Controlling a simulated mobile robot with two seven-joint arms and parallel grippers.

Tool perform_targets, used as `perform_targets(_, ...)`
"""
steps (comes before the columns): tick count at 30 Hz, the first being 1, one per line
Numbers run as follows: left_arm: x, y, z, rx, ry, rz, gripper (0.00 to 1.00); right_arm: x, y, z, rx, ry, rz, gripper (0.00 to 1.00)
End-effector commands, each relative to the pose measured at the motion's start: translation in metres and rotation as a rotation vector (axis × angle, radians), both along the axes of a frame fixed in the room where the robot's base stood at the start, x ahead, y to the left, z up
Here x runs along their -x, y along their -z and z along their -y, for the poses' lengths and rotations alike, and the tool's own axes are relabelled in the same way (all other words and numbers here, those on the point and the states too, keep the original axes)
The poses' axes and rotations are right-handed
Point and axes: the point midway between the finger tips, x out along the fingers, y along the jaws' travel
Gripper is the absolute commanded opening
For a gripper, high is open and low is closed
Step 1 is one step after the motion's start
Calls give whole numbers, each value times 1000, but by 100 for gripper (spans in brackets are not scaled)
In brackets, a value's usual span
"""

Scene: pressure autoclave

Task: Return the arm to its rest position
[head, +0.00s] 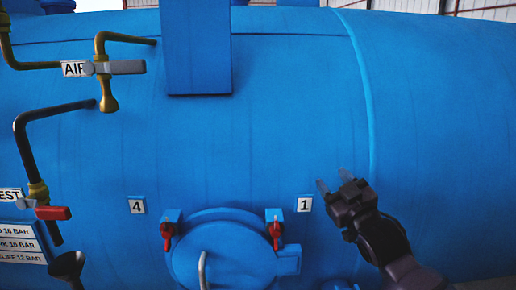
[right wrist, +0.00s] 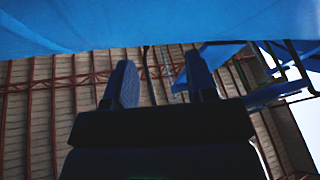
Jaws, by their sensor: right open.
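My right gripper (head: 333,182) is in the head view at the lower right, in front of the blue autoclave vessel (head: 290,120). It is open, with nothing between its fingers. It is up and to the right of the label "1" (head: 304,204) and the red clamp handle (head: 275,230) of the round hatch (head: 222,255). In the right wrist view, the two fingers (right wrist: 160,85) stand apart, with the blue vessel (right wrist: 110,22) above them. I cannot tell whether the fingers touch the vessel. My left gripper is in neither view.
A second red handle (head: 167,232) sits near the label "4" (head: 137,205). At the left, pipes carry the AIR valve (head: 115,67) and a red-handled valve (head: 52,213). A blue box-like part (head: 197,50) is at the top. The vessel's right side looks clear.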

Motion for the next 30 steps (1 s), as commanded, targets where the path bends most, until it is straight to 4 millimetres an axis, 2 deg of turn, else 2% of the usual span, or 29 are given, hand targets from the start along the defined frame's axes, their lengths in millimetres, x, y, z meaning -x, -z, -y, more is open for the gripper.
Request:
perform_targets(1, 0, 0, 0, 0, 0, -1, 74, 7, 29, 8, -12, 19, -45, 51)
perform_targets(5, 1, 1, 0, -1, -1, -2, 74, 27, 91, 26, -39, 64, -145, 51)
perform_targets(11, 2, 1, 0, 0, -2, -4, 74, 72, 185, 52, -76, 140, -317, 51)
perform_targets(18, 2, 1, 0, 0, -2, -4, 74, 149, 286, 78, -129, 234, -532, 51)
perform_targets(24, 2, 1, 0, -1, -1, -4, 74, 227, 356, 94, -163, 311, -707, 51)
perform_targets(27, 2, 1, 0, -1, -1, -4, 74, 261, 380, 99, -172, 341, -776, 51)
perform_targets(30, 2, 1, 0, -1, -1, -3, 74, 287, 395, 102, -176, 361, -823, 51)
